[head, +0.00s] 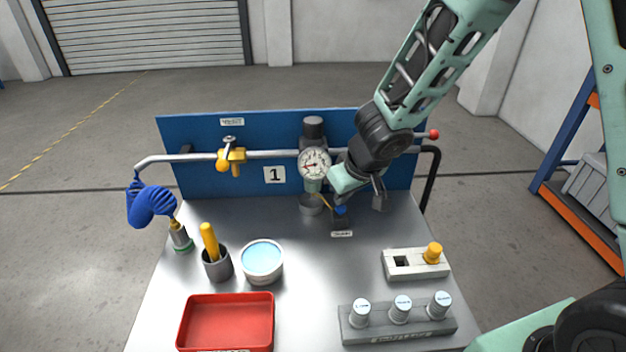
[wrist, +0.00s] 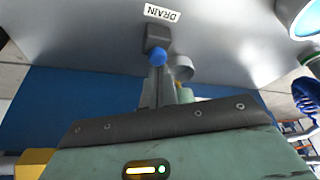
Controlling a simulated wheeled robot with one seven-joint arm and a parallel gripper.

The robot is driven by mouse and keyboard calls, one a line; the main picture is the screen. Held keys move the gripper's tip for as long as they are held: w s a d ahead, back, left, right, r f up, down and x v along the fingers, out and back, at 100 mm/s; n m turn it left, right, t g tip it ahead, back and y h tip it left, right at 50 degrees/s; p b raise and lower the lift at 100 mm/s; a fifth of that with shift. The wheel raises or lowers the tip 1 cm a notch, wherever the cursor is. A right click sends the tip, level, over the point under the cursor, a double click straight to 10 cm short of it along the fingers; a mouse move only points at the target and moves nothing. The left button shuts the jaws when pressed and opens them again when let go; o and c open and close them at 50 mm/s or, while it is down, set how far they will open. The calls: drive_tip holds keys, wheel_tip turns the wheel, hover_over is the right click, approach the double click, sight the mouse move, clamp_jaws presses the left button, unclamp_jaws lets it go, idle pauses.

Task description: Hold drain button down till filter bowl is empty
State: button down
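The blue drain button (head: 341,210) sits on a dark block (head: 341,223) behind a DRAIN label (head: 342,234). In the wrist view the button (wrist: 158,56) shows just past my fingertips (wrist: 157,72).
A blue panel (head: 260,183) with a pipe and yellow valve (head: 232,160) stands behind. A white bowl of blue liquid (head: 262,262), a red tray (head: 226,322), a grey holder (head: 217,265) and a rack of capped vials (head: 398,322) occupy the front. The table centre is clear.

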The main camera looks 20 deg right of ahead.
drive_tip(key=shift+f+b, duration=0.75)
idle(3.6)
wheel_tip(320, 180, up, 7)
drive_tip(key=p, duration=0.6)
drive_tip(key=shift+r+p, duration=0.1)
drive_tip(key=shift+p, duration=0.3)
drive_tip(key=shift+s+a+r, duration=0.2)
drive_tip(key=s+a+r+n+g, duration=0.1)
drive_tip(key=s+a+r, duration=0.1)
drive_tip(key=s, duration=0.6)
drive_tip(key=s+a+r+n+g, duration=0.1)
drive_tip(key=s+r, duration=0.3)
drive_tip(key=s, duration=0.5)
drive_tip(key=s+a+r+n+g, duration=0.2)
drive_tip(key=s+a+r, duration=0.1)
drive_tip(key=s, duration=0.6)
drive_tip(key=shift+s+h, duration=0.15)
drive_tip(key=shift+h, duration=0.25)
